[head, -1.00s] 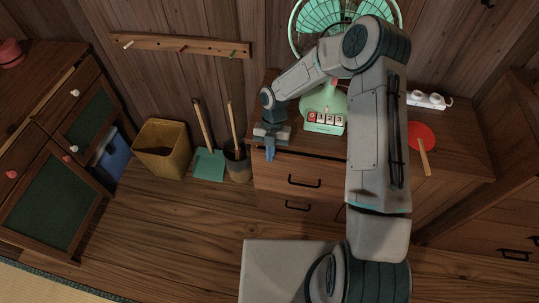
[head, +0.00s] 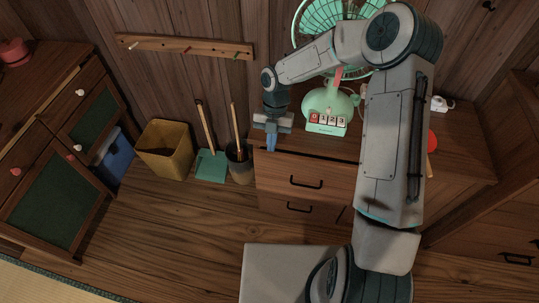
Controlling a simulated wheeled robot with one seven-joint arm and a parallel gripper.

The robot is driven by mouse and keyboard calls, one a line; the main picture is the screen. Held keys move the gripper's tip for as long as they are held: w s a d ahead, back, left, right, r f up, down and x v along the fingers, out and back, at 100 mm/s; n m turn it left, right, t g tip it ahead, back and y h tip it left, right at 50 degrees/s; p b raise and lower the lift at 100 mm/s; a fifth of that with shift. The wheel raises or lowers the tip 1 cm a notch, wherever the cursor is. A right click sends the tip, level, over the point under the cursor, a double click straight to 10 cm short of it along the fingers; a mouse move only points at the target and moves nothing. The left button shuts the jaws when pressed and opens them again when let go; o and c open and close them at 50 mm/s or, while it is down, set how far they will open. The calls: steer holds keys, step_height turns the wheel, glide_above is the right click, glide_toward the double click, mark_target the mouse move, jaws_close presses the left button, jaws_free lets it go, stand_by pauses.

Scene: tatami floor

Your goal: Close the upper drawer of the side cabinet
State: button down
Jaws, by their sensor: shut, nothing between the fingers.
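The side cabinet (head: 468,165) is a brown wooden unit against the back wall. Its upper drawer (head: 330,181) has a black bar handle (head: 307,182). A dark gap shows between the drawer front's top edge and the cabinet top, so the drawer looks slightly out; how far is hard to tell. My gripper (head: 271,147) points down at the left end of that top front edge, with its blue fingers together and nothing in them. I cannot tell whether it touches the drawer. My arm hides the right part of the cabinet front.
A green fan (head: 326,103) stands on the cabinet, partly behind my arm. A red paddle (head: 432,141) and a white power strip (head: 441,103) are to its right. A bin (head: 164,150), a dustpan (head: 211,167) and a pot (head: 239,162) stand left. Floor in front is open.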

steer(key=c, duration=2.1)
jaws_free()
steer(key=shift+w+r, duration=0.2)
steer(key=shift+r, duration=0.3)
steer(key=shift+c, duration=0.2)
steer(key=o, duration=0.3)
steer(key=shift+o, duration=0.2)
steer(key=n+t+h+b, duration=1.1)
steer(key=t+h+b, duration=0.25)
steer(key=b, duration=1.05)
glide_toward(307, 186)
steer(key=shift+h, duration=0.25)
steer(key=b+x, duration=0.1)
steer(key=x, duration=0.2)
steer(key=b+x, duration=0.1)
steer(key=x, duration=0.2)
steer(key=b+x, duration=0.2)
steer(key=x, duration=0.2)
steer(key=shift+w+f, duration=0.1)
steer(key=shift+f, duration=0.3)
steer(key=shift+c, duration=0.4)
steer(key=shift+w, duration=0.1)
jaws_close()
